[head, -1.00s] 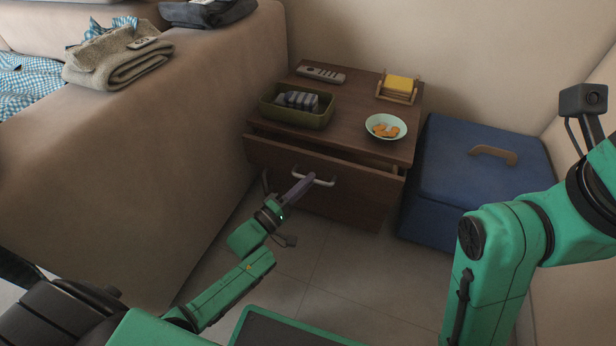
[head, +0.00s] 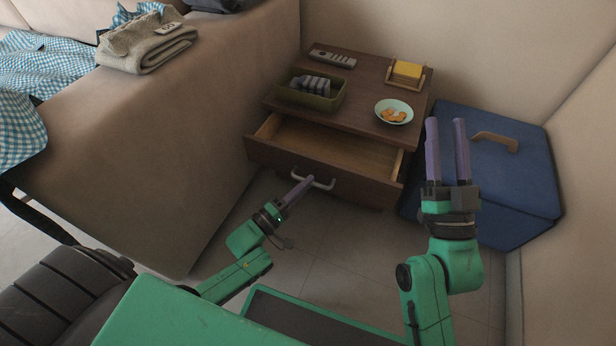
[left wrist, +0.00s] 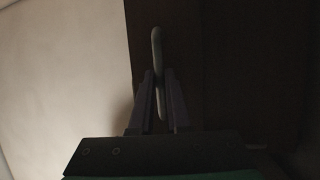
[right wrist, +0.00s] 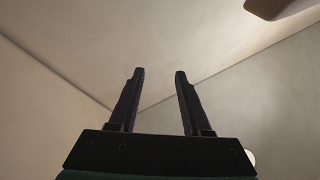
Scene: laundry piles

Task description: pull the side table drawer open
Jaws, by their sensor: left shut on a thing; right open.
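The dark wooden side table (head: 362,88) stands against the back wall. Its drawer (head: 280,160) is pulled well out, and the pale inside floor (head: 335,146) shows with nothing seen in it. My left gripper (head: 305,184) is shut on the metal bar handle (head: 323,186) on the drawer front. In the left wrist view the handle (left wrist: 157,50) stands between the two fingers (left wrist: 160,98). My right gripper (head: 445,125) is open and empty, fingers up, in front of the blue box. Its open fingers (right wrist: 158,75) also show in the right wrist view.
On the table top are a remote (head: 332,59), a green tray (head: 318,101) with rolled grey items, a bowl (head: 394,112) of orange pieces and a yellow note holder (head: 406,74). A blue lidded box (head: 520,180) stands right. The sofa (head: 170,140) borders the left side.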

